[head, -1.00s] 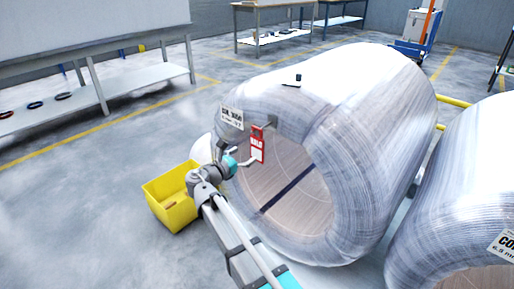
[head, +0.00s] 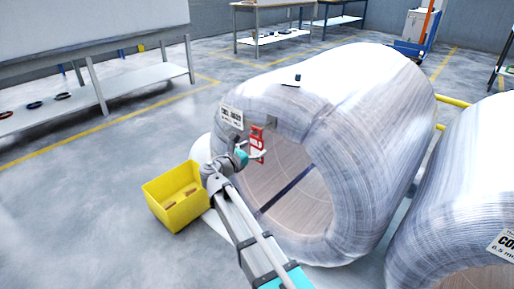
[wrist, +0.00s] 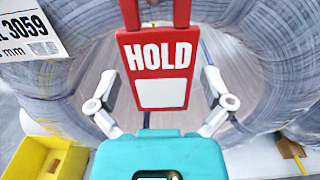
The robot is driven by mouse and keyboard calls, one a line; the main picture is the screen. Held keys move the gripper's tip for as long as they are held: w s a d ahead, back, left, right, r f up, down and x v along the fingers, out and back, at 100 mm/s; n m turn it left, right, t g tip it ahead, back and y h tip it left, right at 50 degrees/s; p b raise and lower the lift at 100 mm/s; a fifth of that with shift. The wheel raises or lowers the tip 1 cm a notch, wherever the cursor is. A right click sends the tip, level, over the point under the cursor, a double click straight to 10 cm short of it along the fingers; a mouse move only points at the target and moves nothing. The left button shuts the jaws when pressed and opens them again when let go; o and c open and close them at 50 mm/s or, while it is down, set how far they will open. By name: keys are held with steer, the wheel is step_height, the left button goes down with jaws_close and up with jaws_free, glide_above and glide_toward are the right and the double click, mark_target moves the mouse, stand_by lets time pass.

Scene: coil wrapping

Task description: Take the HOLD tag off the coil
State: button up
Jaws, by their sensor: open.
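The red HOLD tag (wrist: 158,60) hangs upright at the front of the wrapped coil (head: 350,120), with a white panel at its lower half. It also shows small in the head view (head: 257,138), partly covered by my gripper. My gripper (wrist: 158,90) is open, with one finger on each side of the tag's lower part in the wrist view. I see no clear contact between the fingers and the tag. The tag's upper end is cut off in the wrist view. In the head view my gripper (head: 254,153) is at the coil's front face.
A yellow bin (head: 174,197) stands on the floor left of the coil, with small brown pieces inside. A white label (head: 231,117) is on the coil, left of the tag. A second coil (head: 465,215) stands at the right. Open floor lies to the left.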

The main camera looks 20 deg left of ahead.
steer(key=shift+w+d, duration=0.25)
steer(key=shift+w, duration=0.35)
steer(key=c, duration=0.8)
steer(key=shift+r, duration=0.1)
steer(key=shift+r+p, duration=0.6)
steer(key=shift+p, duration=0.1)
steer(key=shift+s+r, duration=0.15)
steer(key=shift+r, duration=0.05)
steer(key=v, duration=1.7)
steer(key=shift+s+a+f, duration=0.2)
steer(key=shift+s+a, duration=0.05)
steer(key=shift+s, duration=0.1)
